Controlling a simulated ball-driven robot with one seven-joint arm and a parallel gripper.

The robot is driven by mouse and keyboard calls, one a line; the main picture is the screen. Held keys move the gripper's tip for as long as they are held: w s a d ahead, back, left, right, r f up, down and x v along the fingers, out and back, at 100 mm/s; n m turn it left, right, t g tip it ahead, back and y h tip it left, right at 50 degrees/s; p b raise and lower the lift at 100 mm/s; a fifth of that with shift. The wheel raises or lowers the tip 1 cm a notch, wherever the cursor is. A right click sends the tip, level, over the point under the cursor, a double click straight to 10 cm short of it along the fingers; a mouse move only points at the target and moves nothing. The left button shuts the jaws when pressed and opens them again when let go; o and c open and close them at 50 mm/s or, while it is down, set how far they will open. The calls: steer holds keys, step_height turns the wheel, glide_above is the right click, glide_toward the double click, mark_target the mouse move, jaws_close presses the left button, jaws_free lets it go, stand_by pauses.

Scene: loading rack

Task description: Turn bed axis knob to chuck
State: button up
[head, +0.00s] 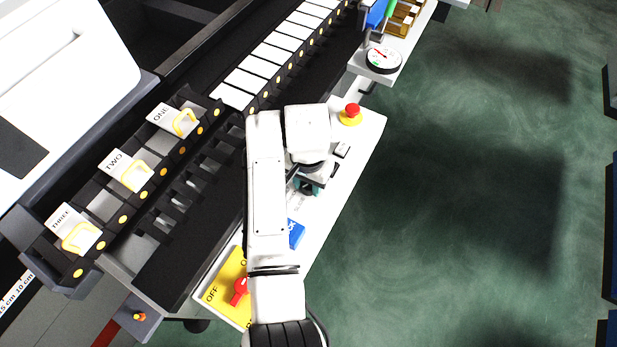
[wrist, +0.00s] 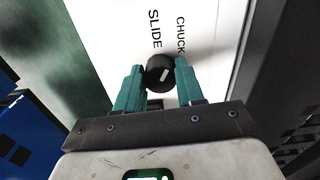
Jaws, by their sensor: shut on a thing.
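The bed axis knob (wrist: 157,68) is round and black with a white pointer mark. It sits on the white panel (head: 338,187) between my two teal fingertips. The word SLIDE (wrist: 155,28) is printed above it in the wrist view, and the word CHUCK (wrist: 181,35) is above and to its right. The pointer mark slants toward the upper right, leaning to the CHUCK side; which end is the pointer cannot be told. My gripper (wrist: 160,80) is shut on the knob. In the head view my gripper (head: 308,186) is over the panel, and the knob is hidden there.
A red emergency button (head: 352,110) stands on the panel's far part. A yellow plate (head: 223,287) with a red switch (head: 239,291) is at the near end, with a blue label (head: 296,232) between. A dial gauge (head: 382,60) stands beyond. Green floor lies open at right.

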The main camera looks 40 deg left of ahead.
steer(key=shift+m+p, duration=0.35)
steer(key=shift+m, duration=0.65)
steer(key=o, duration=1)
steer(key=shift+o, duration=0.2)
step_height(320, 180, up, 11)
steer(key=shift+b, duration=0.35)
steer(key=shift+f, duration=0.1)
